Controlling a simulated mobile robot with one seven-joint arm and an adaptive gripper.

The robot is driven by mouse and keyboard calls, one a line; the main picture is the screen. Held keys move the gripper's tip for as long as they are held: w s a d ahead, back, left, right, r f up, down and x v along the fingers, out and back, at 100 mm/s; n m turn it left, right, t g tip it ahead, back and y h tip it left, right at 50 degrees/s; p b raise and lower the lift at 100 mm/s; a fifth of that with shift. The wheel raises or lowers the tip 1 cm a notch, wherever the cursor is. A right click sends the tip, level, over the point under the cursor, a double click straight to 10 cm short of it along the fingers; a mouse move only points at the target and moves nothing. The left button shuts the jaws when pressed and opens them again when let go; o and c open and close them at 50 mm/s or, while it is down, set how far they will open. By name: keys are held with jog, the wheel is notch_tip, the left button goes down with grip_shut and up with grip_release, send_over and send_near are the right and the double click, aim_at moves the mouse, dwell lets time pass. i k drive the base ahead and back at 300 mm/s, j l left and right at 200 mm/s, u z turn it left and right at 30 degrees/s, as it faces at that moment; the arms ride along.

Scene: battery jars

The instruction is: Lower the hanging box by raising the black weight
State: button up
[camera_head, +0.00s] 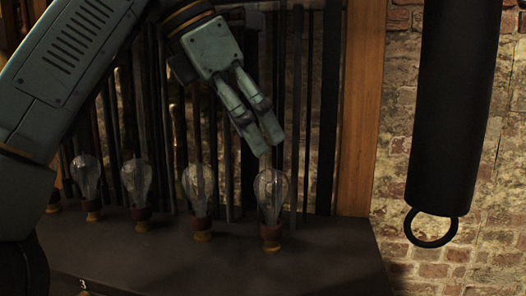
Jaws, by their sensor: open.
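The black weight (450,110) is a thick dark cylinder hanging at the right, its top cut off by the frame. A black ring (431,242) hangs from its bottom end. My gripper (262,142) is in the upper middle, pointing down and to the right, with its fingers above the rightmost glass bulb. It is open and empty, well left of the weight and higher than the ring. I cannot see the hanging box in this view.
Several glass bulbs (272,197) on red-brown bases stand along a dark bench (220,265). Dark vertical rods and a wooden post (360,110) stand behind them. A brick wall (400,100) is behind the weight. The space around the ring looks clear.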

aim_at(459, 38)
jog(key=k, duration=1)
